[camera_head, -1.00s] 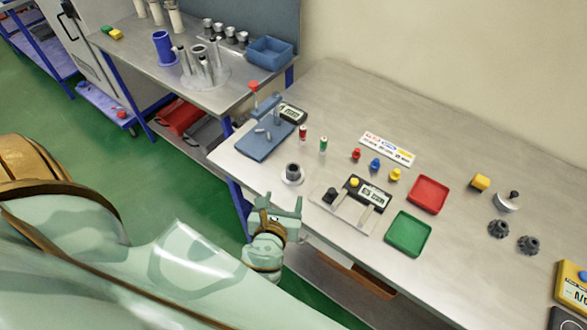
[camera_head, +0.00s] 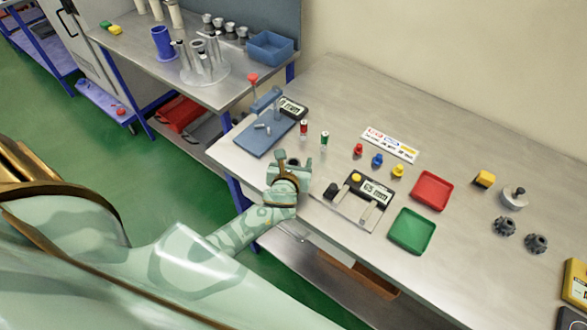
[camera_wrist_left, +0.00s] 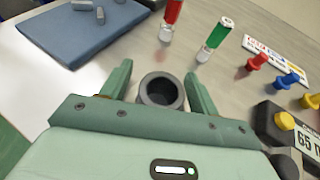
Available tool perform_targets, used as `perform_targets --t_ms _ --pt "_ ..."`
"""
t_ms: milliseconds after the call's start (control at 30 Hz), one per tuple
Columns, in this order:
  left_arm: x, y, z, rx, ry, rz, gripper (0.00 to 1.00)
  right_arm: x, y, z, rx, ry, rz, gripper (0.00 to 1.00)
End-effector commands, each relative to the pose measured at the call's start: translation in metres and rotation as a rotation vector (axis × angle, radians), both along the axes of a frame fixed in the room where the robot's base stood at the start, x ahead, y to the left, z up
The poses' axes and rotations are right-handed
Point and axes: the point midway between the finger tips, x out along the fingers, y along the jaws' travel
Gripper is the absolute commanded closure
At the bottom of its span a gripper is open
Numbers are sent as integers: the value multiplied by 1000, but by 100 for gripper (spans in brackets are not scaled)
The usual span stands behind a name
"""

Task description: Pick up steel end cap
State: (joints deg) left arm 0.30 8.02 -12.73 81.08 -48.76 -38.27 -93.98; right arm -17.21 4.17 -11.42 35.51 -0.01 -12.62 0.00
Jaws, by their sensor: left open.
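A dark grey, hollow, open-topped cylinder (camera_wrist_left: 162,100) stands upright on the bench, and I take it for the steel end cap. My left gripper (camera_head: 293,163) is at the bench's near left edge, over the cylinder's place. In the left wrist view the gripper (camera_wrist_left: 159,72) is open, with one finger on each side of the cylinder. Gaps show between the fingers and the cylinder, so it is not clamped. In the head view the gripper largely hides the cylinder. My right gripper is not in view.
A blue plate (camera_head: 265,139) with small grey pieces lies left of the gripper. Red (camera_head: 304,128) and green (camera_head: 324,138) vials stand behind. A gauge panel (camera_head: 377,190), coloured pegs, a red tray (camera_head: 431,191) and a green tray (camera_head: 411,232) are to the right.

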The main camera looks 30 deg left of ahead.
Motion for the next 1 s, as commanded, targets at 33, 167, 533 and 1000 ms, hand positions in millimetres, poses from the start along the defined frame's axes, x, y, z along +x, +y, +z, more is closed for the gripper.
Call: perform_targets --t_ms 33,167,533,1000 --pt "1 0 0 0 0 0 39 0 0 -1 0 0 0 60" --pt "1 0 0 0 0 0 39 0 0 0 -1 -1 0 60" --pt "1 0 1 -1 -1 -1 97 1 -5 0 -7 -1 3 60" --pt "0 -5 43 -3 -4 -2 97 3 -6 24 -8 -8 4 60"
